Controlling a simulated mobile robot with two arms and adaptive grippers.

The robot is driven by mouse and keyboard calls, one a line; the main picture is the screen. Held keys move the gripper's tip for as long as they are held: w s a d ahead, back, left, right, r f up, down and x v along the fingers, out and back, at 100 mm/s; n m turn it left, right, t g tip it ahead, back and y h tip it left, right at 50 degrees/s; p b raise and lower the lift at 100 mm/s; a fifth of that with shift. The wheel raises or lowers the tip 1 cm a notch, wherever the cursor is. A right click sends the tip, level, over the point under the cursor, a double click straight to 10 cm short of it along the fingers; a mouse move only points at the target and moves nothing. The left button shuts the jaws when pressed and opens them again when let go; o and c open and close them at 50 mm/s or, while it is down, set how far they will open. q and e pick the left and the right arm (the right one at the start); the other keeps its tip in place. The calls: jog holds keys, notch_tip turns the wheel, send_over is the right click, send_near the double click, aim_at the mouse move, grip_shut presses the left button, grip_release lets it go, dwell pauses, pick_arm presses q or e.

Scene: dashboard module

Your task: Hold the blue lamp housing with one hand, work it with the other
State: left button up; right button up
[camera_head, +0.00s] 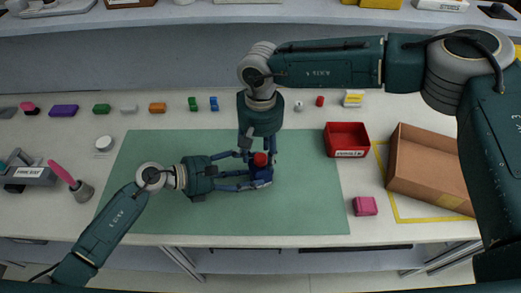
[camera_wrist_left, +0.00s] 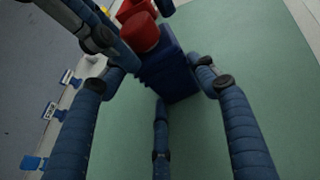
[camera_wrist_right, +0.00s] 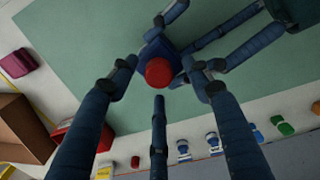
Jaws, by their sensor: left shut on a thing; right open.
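The blue lamp housing (camera_head: 263,174) is over the right part of the green mat (camera_head: 180,220), with a round red cap (camera_head: 260,159) on top. My left gripper (camera_head: 251,173) reaches in from the left and is shut on the housing; the left wrist view shows the housing (camera_wrist_left: 172,80) between its fingers. My right gripper (camera_head: 258,151) points down from above, open, its fingers either side of the red cap. In the right wrist view the cap (camera_wrist_right: 159,72) sits between the spread fingers, with gaps. The fingers partly hide the housing.
A red bin (camera_head: 346,151) and an open cardboard box (camera_head: 428,185) stand to the right, with a pink block (camera_head: 365,206) in front. Several small coloured parts line the back of the table. A pink-handled tool (camera_head: 62,173) stands in a holder at left. The mat's front is clear.

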aim_at(261, 156)
jog(key=c, duration=1.2)
jog(key=shift+r, duration=0.1)
jog(key=shift+r, duration=2.95)
pick_arm(q)
jog(key=o, duration=1.6)
jog(key=shift+o, duration=0.2)
